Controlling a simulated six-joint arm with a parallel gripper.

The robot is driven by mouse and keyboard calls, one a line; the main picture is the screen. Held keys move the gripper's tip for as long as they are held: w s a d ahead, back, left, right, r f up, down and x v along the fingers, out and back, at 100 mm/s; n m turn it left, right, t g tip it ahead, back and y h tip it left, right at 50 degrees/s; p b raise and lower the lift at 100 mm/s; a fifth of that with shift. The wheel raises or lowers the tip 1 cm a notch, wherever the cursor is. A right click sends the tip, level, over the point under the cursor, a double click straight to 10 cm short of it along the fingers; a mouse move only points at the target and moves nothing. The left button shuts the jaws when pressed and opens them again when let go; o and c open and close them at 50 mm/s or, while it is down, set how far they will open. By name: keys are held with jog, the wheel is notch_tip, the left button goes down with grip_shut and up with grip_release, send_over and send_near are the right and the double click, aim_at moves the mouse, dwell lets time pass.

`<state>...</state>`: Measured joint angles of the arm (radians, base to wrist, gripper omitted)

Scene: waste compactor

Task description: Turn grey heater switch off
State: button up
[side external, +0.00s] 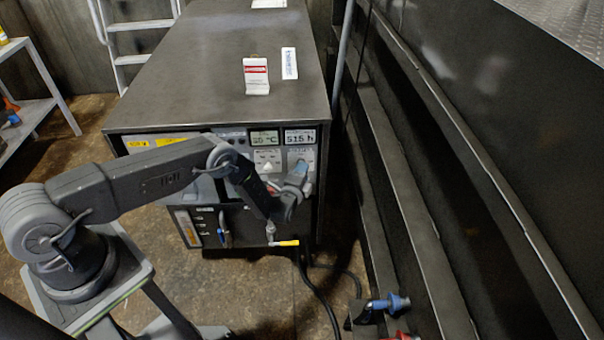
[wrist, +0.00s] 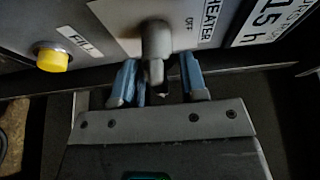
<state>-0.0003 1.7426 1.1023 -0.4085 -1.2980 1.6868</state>
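The grey heater switch (wrist: 156,42) shows at the top centre of the wrist view, on a light panel. Its lever points down in the picture, toward my gripper. The labels HEATER and OFF stand to its right. My gripper (wrist: 157,66) has its two blue fingers apart, one on each side of the lever's lower end. I see gaps between the fingers and the lever, and the fingers look empty. In the side external view my gripper (side external: 297,186) is at the right part of the machine's front panel. The switch is not clearly visible there behind my gripper.
A yellow FILL button (wrist: 53,59) sits left of the switch. Displays (side external: 300,137) are above it on the compactor (side external: 210,60). A yellow-handled valve (side external: 285,243) sticks out below my gripper. A dark metal wall (side external: 430,150) stands close on the right.

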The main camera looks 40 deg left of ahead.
jog(key=c, duration=0.6)
jog(key=n+t+y, duration=0.1)
jog(key=n, duration=0.4)
jog(key=n+y, duration=0.1)
jog(key=n, duration=0.2)
jog(key=n+t+y, duration=0.1)
jog(key=n+y, duration=0.1)
jog(key=n, duration=0.1)
dwell(0.4)
jog(key=shift+n, duration=0.4)
jog(key=o, duration=0.6)
